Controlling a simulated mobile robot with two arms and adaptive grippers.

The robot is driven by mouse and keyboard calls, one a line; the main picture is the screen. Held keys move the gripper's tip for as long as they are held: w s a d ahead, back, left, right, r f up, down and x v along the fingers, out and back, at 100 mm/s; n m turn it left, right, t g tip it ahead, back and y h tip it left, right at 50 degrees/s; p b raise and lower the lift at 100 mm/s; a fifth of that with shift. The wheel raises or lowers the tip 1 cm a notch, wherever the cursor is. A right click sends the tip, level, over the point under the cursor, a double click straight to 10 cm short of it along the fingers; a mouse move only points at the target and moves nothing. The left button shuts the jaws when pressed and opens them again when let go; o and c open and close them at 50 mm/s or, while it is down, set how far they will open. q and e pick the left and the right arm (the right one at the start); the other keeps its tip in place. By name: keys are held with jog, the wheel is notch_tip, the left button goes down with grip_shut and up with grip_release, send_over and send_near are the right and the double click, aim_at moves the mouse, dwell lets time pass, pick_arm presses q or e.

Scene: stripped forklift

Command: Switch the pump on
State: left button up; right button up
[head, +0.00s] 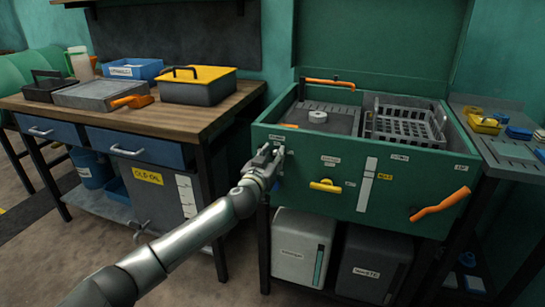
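The green parts washer (335,185) stands at the center right with its lid up. A small white label (277,137), too small to read, is at the upper left of its front panel. My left gripper (272,157) is at that corner of the panel, just below the label. Its fingers cover the spot, so any pump switch there is hidden. I cannot tell whether the fingers touch the panel or whether they are open or shut. My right gripper is not in view.
A yellow handle (326,186) and an orange lever (440,204) stick out from the panel. A wire basket (405,122) sits in the washer. A wooden workbench (215,112) with a yellow-lidded toolbox (198,86) is left; a metal side table (505,150) is right.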

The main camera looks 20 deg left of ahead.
pick_arm(q)
jog(key=shift+c, duration=0.3)
grip_shut()
